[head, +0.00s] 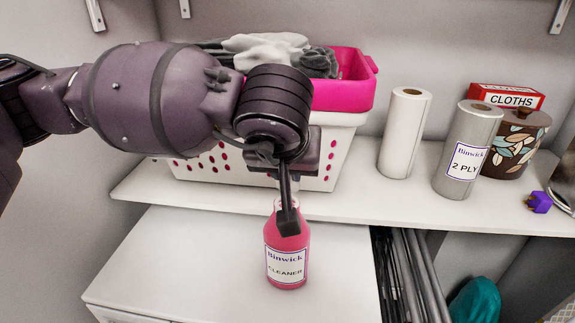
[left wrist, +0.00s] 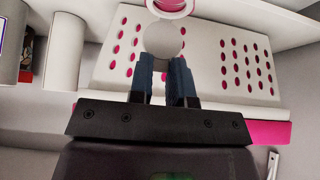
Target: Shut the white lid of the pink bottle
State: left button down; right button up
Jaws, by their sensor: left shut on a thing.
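The pink bottle (head: 287,243), labelled "Binwick Cleaner", stands upright on the white surface in the head view. In the left wrist view its round pink mouth with a white rim (left wrist: 172,5) shows at the top edge. The white lid (left wrist: 163,39) shows there as a pale disc at my fingertips, apart from the mouth in the picture. My left gripper (left wrist: 165,78) is shut on the lid. In the head view the left gripper (head: 288,220) reaches down in front of the bottle's neck and hides most of the lid. My right gripper is not in view.
A white basket (head: 335,160) with pink holes stands behind the bottle, under a pink bin (head: 350,92) holding grey cloths. Two rolls (head: 402,135), a patterned pot (head: 515,145) and a red box stand to the right. The white surface left of the bottle is clear.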

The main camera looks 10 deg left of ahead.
pick_arm(q)
jog(key=c, duration=1.3)
grip_release()
jog(key=shift+c, duration=0.2)
jog(key=o, duration=0.3)
jog(key=shift+s+r, duration=0.2)
jog(key=shift+r, duration=0.1)
jog(key=p+v, duration=0.1)
jog(key=v, duration=0.9)
jog(key=shift+p, duration=0.3)
